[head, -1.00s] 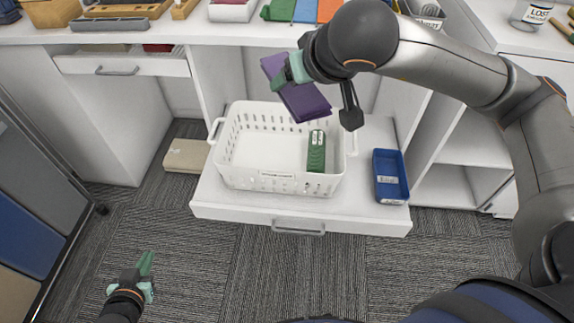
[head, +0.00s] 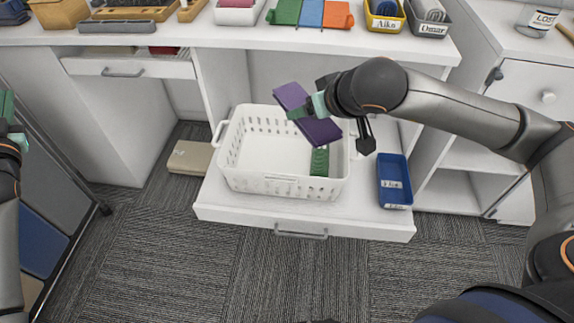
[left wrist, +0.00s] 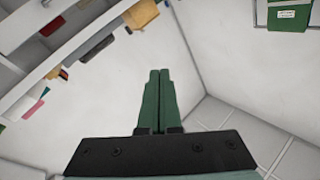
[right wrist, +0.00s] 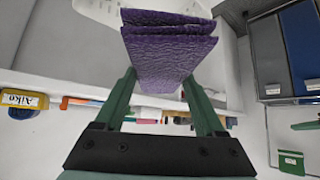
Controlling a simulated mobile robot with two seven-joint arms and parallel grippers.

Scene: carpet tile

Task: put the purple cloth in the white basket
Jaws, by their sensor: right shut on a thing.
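The folded purple cloth (head: 318,130) is in my right gripper (head: 308,110) and appears above the back right part of the white basket. In the right wrist view the cloth (right wrist: 168,60) is pinched between the two green fingers (right wrist: 160,90), and part of the white basket (right wrist: 95,10) shows behind it. The white basket (head: 275,185) stands upright on the pulled-out white drawer, with a green item (head: 319,163) inside at its right. My left gripper (head: 8,105) is at the far left edge; in the left wrist view its fingers (left wrist: 160,75) are together and empty.
A blue tray (head: 393,180) lies on the drawer (head: 240,212) right of the basket. A beige box (head: 189,157) sits left of the drawer. The counter (head: 230,35) behind holds several bins and tools. The carpet in front is clear.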

